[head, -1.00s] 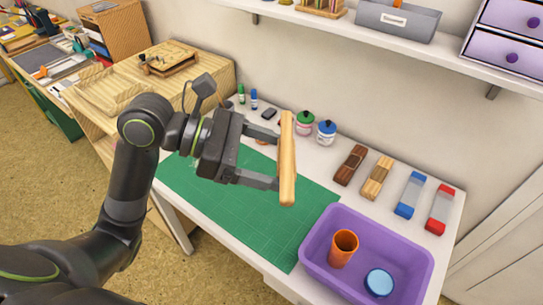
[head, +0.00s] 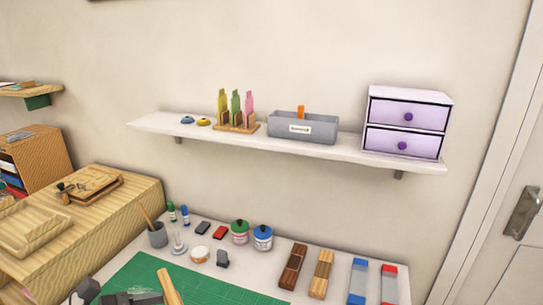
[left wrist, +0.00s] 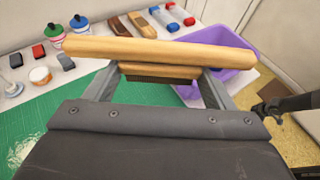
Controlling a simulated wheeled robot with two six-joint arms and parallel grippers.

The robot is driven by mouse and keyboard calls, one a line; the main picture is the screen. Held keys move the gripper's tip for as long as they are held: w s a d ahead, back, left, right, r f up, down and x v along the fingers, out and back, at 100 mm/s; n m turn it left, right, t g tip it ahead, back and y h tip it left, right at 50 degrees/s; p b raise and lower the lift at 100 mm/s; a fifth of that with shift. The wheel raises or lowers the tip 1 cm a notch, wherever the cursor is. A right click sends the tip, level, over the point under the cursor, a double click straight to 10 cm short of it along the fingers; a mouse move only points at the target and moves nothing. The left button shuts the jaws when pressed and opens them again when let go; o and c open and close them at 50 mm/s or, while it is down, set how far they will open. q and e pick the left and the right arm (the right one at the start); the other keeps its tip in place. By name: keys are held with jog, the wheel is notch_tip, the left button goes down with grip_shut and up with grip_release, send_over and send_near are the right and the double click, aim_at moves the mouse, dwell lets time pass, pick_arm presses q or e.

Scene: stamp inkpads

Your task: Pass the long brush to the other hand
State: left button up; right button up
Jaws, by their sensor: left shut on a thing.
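The long brush is a pale wooden bar; it shows at the bottom of the head view (head: 168,286) and across the left wrist view (left wrist: 150,50). A second wooden strip and a dark brown part lie under the bar between the fingers. My left gripper (left wrist: 152,74) is shut on the long brush and holds it above the green mat (left wrist: 50,118). In the head view only a bit of that gripper shows at the bottom edge. A dark arm part (left wrist: 287,105), likely my right arm, enters at the right of the left wrist view; its jaw state is unclear.
A purple tub (left wrist: 228,80) stands at the right of the table. Jars, wooden blocks (head: 292,267) and small stamps line the table's back. A wall shelf (head: 350,150) carries a grey bin (head: 302,128) and lilac drawers (head: 408,123). The mat's middle (head: 135,268) is mostly clear.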

pick_arm(q)
jog(key=shift+a+f, duration=0.3)
jog(key=shift+f, duration=0.05)
